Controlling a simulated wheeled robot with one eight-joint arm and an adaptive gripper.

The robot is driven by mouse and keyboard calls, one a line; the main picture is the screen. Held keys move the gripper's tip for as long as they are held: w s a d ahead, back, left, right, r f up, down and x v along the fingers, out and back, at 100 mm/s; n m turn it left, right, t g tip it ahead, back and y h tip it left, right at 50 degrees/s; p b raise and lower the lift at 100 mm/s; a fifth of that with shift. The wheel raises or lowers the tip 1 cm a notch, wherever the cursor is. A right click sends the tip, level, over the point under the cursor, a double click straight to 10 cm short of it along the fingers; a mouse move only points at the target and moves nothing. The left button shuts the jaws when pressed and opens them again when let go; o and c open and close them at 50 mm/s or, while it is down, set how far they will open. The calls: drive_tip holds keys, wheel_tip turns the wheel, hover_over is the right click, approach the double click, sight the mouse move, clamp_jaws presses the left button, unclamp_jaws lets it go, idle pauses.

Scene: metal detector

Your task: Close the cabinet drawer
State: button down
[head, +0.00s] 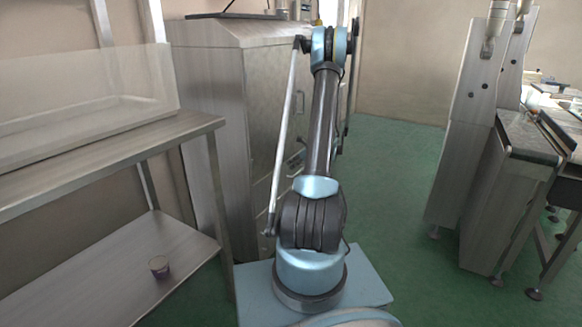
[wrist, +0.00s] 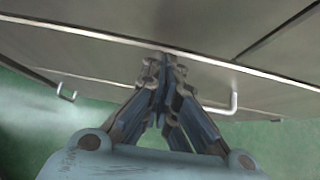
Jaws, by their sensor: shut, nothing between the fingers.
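The metal cabinet (head: 215,95) stands left of centre in the head view, its drawer front facing right and largely hidden behind my arm. A handle (head: 297,158) shows on that front beside the arm. In the wrist view, my gripper (wrist: 163,63) is shut and empty, its fingertips at or very near a long bright metal edge (wrist: 245,70) of the cabinet. I cannot tell whether they touch. One bent handle (wrist: 67,92) is left of the gripper and another (wrist: 232,100) is right. How far the drawer stands open is not clear. My gripper is hidden in the head view.
Metal machinery (head: 500,190) stands at right. Green floor (head: 390,200) between is clear.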

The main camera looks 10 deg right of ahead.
drive_tip(key=shift+w+a, duration=0.2)
drive_tip(key=shift+w, duration=0.1)
drive_tip(key=shift+s+d, duration=0.4)
drive_tip(key=s+d+f+v, duration=0.1)
drive_tip(key=f+v, duration=0.1)
drive_tip(key=v, duration=1.1)
drive_tip(key=s+a+r+n+g+h, duration=0.1)
drive_tip(key=s+a+r+n+g, duration=0.1)
drive_tip(key=s+a+r+n, duration=0.6)
drive_tip(key=s+a+r+n+g+h, duration=0.1)
drive_tip(key=s+a+r+n+h, duration=0.1)
drive_tip(key=s+a+r+n, duration=0.6)
drive_tip(key=s+a+f+n+h, duration=0.1)
drive_tip(key=s+f+n, duration=0.1)
drive_tip(key=s, duration=0.7)
drive_tip(key=s+a+f+n+g+h, duration=0.1)
drive_tip(key=s+n, duration=0.4)
drive_tip(key=s, duration=0.5)
drive_tip(key=s+a+f+n+h, duration=0.1)
drive_tip(key=s+a+f+n, duration=0.2)
drive_tip(key=s, duration=0.6)
drive_tip(key=shift+s+a+f+n+g+h, duration=0.15)
drive_tip(key=shift+s+f+n+g+h, duration=0.2)
drive_tip(key=shift+n, duration=0.25)
